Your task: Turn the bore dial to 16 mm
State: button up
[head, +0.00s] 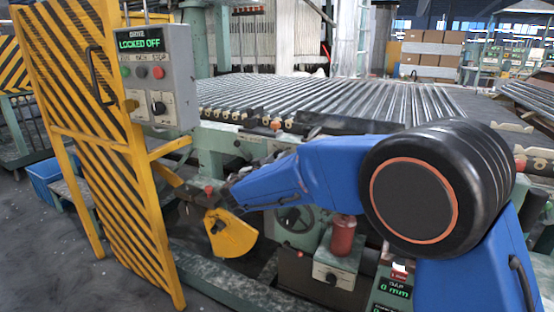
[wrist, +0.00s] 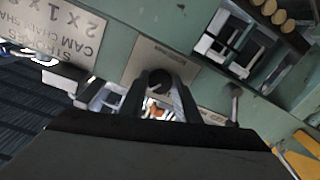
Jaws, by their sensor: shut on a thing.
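In the wrist view my gripper (wrist: 158,94) has its two dark fingers on either side of a dark round knob (wrist: 158,79). It is shut on this knob, in front of a lettered plate (wrist: 178,62) on the green machine. I cannot tell from its markings whether this is the bore dial, and no pointer or scale can be read. In the head view a small readout (head: 395,289) at the lower right shows what looks like 0 mm in green. My blue arm reaches left there, and its gripper end is hard to make out against the dark machine parts.
A grey control box (head: 154,75) reads LOCKED OFF beside a yellow-and-black striped guard (head: 100,130) at the left. A yellow plate (head: 231,236) hangs below my arm's end. A red cylinder (head: 343,236) stands below my forearm.

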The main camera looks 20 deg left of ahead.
jog(key=n, duration=1.2)
jog(key=shift+a+r+g+h, duration=0.1)
jog(key=shift+g+h, duration=0.2)
jog(key=shift+n, duration=1.8)
jog(key=o, duration=1)
jog(key=s, duration=0.5)
jog(key=s+a, duration=0.1)
jog(key=s, duration=0.5)
jog(key=s+r, duration=0.1)
jog(key=s, duration=0.5)
jog(key=shift+s+a+r, duration=0.1)
jog(key=shift+s+a, duration=0.05)
jog(key=shift+a, duration=0.05)
jog(key=shift+s, duration=0.1)
